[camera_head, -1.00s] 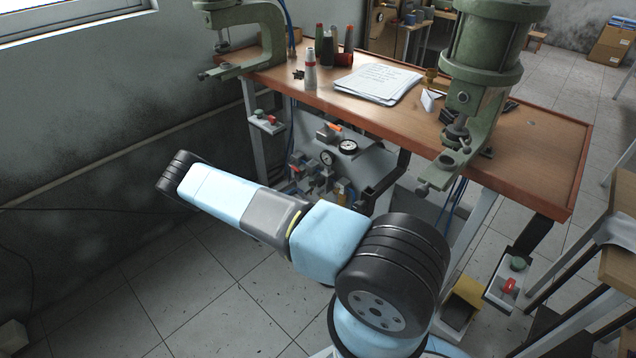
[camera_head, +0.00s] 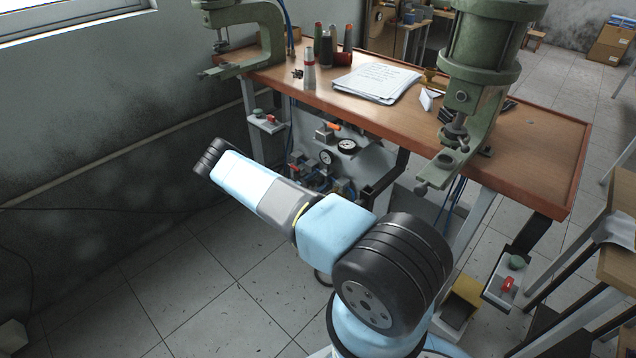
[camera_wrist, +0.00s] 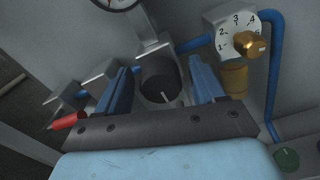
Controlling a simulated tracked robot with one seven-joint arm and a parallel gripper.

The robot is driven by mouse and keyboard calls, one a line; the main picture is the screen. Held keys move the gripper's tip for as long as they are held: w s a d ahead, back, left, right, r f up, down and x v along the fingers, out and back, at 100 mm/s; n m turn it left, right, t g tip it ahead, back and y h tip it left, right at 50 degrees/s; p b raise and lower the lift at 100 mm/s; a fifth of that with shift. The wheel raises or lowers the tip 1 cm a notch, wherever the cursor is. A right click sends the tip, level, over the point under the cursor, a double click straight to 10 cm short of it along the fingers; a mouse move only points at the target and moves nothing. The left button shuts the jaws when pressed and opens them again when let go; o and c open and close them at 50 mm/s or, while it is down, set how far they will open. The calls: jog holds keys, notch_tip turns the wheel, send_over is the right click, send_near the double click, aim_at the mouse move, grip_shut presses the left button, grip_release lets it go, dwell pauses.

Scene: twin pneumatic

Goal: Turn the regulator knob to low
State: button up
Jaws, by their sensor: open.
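The regulator knob (camera_wrist: 250,43) is a brass knob on a pale dial plate (camera_wrist: 222,18) with numbers around its left and upper side, at the upper right of the wrist view. I cannot tell which number it points to. A brass cylinder (camera_wrist: 233,79) sits just below it. My gripper (camera_wrist: 162,78) is open, its two blue fingers apart. The knob is beyond and to the right of the right finger, not between the fingers. A dark round cup-like part (camera_wrist: 159,80) shows in the gap. In the head view my arm hides the gripper.
Blue hoses (camera_wrist: 272,75) run beside the regulator. A red-handled valve (camera_wrist: 68,122) lies left of my gripper, and a green button (camera_wrist: 286,158) is at lower right. The panel with gauges (camera_head: 347,146) is under the bench (camera_head: 520,140); a green press (camera_head: 484,80) stands above.

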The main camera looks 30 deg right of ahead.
jog(key=shift+d, duration=0.1)
jog(key=shift+c, duration=0.4)
jog(key=c, duration=1)
jog(key=shift+o, duration=0.2)
